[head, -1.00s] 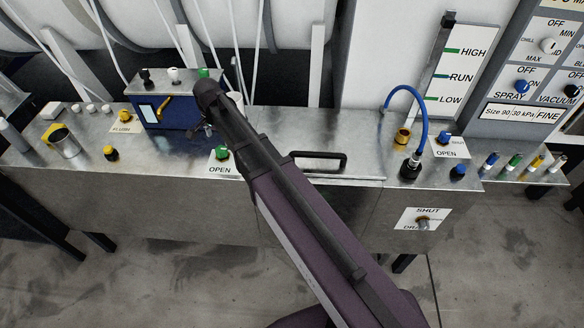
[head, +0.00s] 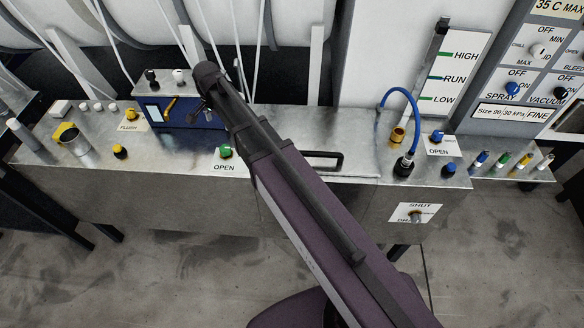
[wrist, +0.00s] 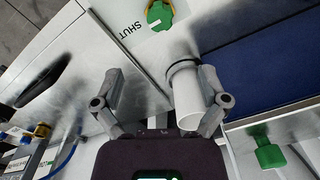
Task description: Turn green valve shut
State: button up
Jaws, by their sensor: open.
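The green valve (head: 225,151) is a small knob on a white plate on the metal bench; its OPEN label shows in the head view. In the wrist view a green knob (wrist: 158,14) stands at the top edge beside the word SHUT. My gripper (wrist: 162,82) is open, its two fingers spread. It is away from that knob, which lies beyond the fingertips. A white cylinder (wrist: 188,105) with a dark ring shows close to the right finger; I cannot tell whether they touch. In the head view my gripper is mostly hidden behind my arm.
A blue box (head: 188,113) stands left of my arm. Another green knob (wrist: 268,152) shows at lower right in the wrist view. A black handle (head: 322,158), a blue hose (head: 408,98) and a blue valve (head: 437,136) are to the right.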

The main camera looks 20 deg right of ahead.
jog(key=s+d+f+n+b, duration=0.4)
jog(key=s+d+f+b, duration=0.1)
jog(key=s+d, duration=0.4)
jog(key=s+d+f+n+b, duration=0.5)
jog(key=s+d+f+b, duration=0.1)
jog(key=s+d, duration=0.3)
jog(key=shift+d, duration=0.65)
jog(key=shift+r, duration=0.1)
dwell(1.4)
